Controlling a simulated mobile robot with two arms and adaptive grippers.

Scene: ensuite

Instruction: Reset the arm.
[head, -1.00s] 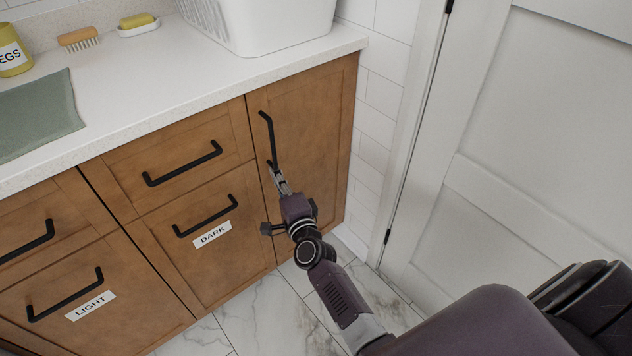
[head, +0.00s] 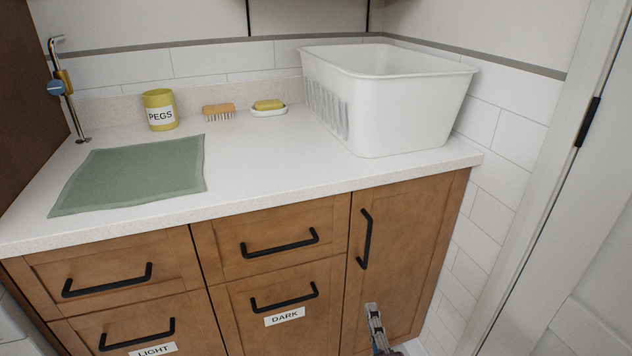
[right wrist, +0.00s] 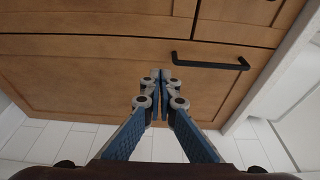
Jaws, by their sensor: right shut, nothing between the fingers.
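My right gripper (head: 374,314) shows at the bottom of the head view, in front of the lower part of the tall cabinet door (head: 400,255). Its fingers are together and empty. In the right wrist view the gripper (right wrist: 159,74) is also shut, with wooden cabinet fronts (right wrist: 80,85) beyond it and a black handle (right wrist: 210,64) to the upper right, apart from the fingers. Most of my right arm is below the head view. My left gripper is not in view.
The wooden drawers, labelled LIGHT (head: 153,351) and DARK (head: 285,316), are closed. The white counter holds a green cloth (head: 130,175), a yellow PEGS tub (head: 160,110), a brush (head: 219,110), a soap dish (head: 268,111) and a white basket (head: 410,105). A white door (head: 590,230) stands at right.

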